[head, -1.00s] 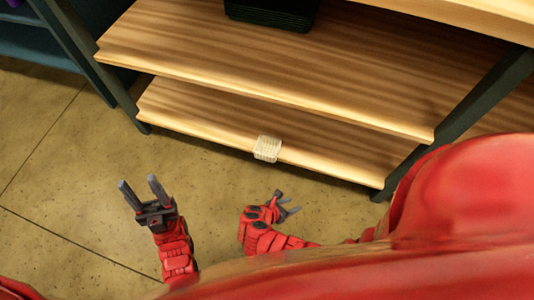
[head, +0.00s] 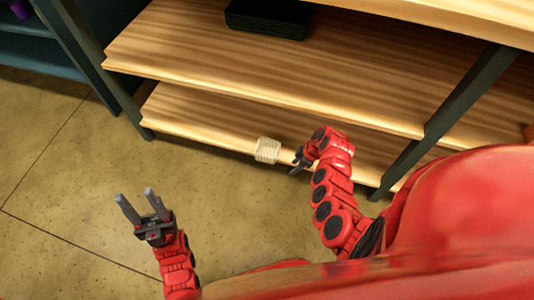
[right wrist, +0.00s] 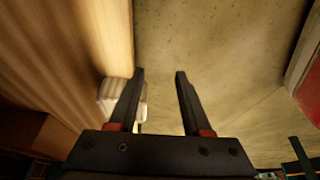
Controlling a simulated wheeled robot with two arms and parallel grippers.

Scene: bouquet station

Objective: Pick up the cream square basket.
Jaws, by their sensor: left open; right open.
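The cream square basket (head: 267,150) sits at the front edge of the lowest wooden shelf in the head view. In the right wrist view the cream basket (right wrist: 108,95) shows partly behind the left finger. My right gripper (head: 298,162) is just to the right of the basket in the head view; its fingers are small there. In the right wrist view my right gripper (right wrist: 156,74) is open, with only floor between its fingertips. My left gripper (head: 135,198) is open and empty above the floor, left of and nearer than the basket.
The lowest shelf (head: 200,120) is bare beside the basket. The shelf above (head: 250,75) overhangs it and carries a black crate (head: 268,18). A dark shelf post (head: 440,120) stands at the right. The floor (head: 60,170) is clear at the left.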

